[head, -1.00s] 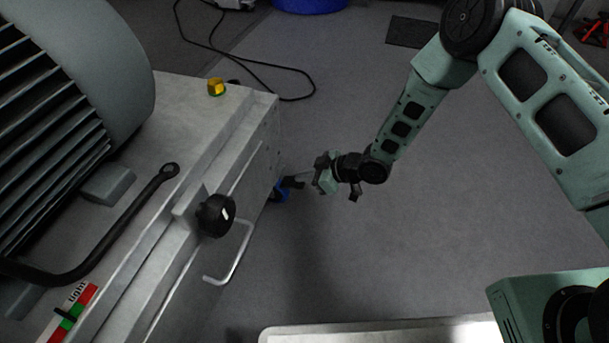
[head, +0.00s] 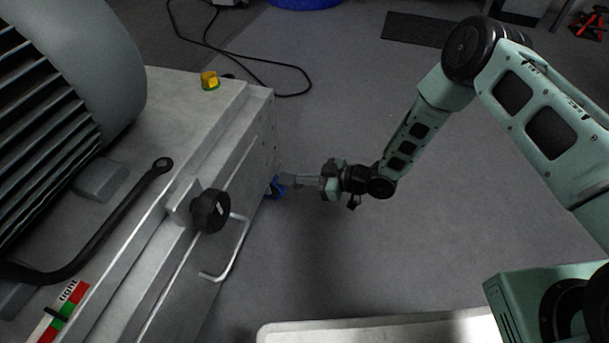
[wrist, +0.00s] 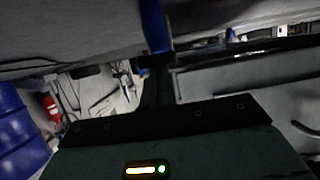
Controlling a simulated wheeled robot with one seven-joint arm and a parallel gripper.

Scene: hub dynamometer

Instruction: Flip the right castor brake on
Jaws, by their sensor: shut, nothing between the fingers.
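The castor (head: 275,187) shows as a small blue part low at the right end of the grey machine bench. The brake lever on it cannot be made out clearly in the head view. My gripper (head: 288,180) is shut and empty, its grey fingers pointing left with their tips right beside the blue castor part. Whether they touch it cannot be told. In the dark wrist view a blue upright castor part (wrist: 155,28) stands at the top middle, above a dark vertical shape; the fingertips are not distinct there.
The bench (head: 232,120) carries a large motor, a black-handled bar (head: 120,205), a yellow knob (head: 209,81) and a black knob (head: 211,211). A metal handle (head: 236,250) juts from its side.

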